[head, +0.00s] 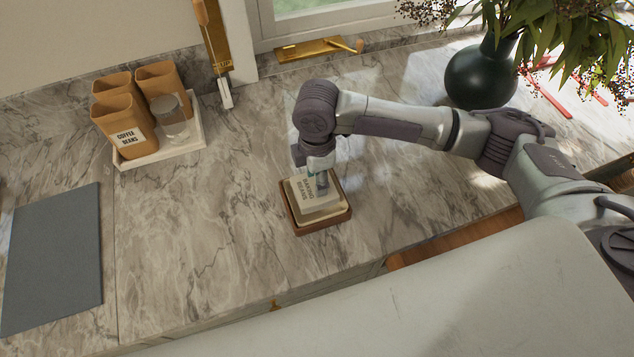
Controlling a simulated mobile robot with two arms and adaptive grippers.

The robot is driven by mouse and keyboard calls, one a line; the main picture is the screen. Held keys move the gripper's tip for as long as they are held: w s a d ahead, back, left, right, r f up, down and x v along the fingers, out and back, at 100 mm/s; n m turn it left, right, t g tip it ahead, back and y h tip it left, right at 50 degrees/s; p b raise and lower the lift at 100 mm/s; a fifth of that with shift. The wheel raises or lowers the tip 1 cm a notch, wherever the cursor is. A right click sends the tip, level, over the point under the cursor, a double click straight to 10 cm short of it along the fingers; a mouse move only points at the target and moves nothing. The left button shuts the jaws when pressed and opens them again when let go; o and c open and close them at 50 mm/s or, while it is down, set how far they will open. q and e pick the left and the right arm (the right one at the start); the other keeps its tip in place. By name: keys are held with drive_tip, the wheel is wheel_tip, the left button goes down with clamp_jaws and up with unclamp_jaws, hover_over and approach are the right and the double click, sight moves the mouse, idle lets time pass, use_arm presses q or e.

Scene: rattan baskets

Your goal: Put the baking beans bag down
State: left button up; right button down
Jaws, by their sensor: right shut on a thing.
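The baking beans bag (305,201) is a pale cream bag with dark lettering. It is at a small square tray or basket (323,226) with a brown rim, near the middle of the counter. My right gripper (322,182) comes down from above and is shut on the bag's upper part. The gripper and wrist hide part of the bag. I cannot tell whether the bag's underside touches the tray's floor. My left gripper is not in view.
A white tray (158,155) at the left back holds brown containers, one labelled coffee beans (118,128), and a glass jar (171,117). A grey board (52,255) lies at the left. A dark green vase (478,75) stands at the right back. The marble counter (200,230) between is clear.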

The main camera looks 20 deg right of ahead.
drive_tip(key=f+p, duration=0.1)
drive_tip(key=f, duration=0.2)
drive_tip(key=shift+s, duration=0.2)
drive_tip(key=shift+w+f, duration=0.1)
drive_tip(key=shift+f, duration=0.35)
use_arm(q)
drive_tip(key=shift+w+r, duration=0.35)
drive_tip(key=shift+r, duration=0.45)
use_arm(e)
drive_tip(key=shift+f, duration=0.1)
drive_tip(key=c, duration=0.6)
unclamp_jaws()
wheel_tip(320, 180, up, 11)
drive_tip(key=b, duration=0.3)
drive_tip(key=shift+r, duration=0.65)
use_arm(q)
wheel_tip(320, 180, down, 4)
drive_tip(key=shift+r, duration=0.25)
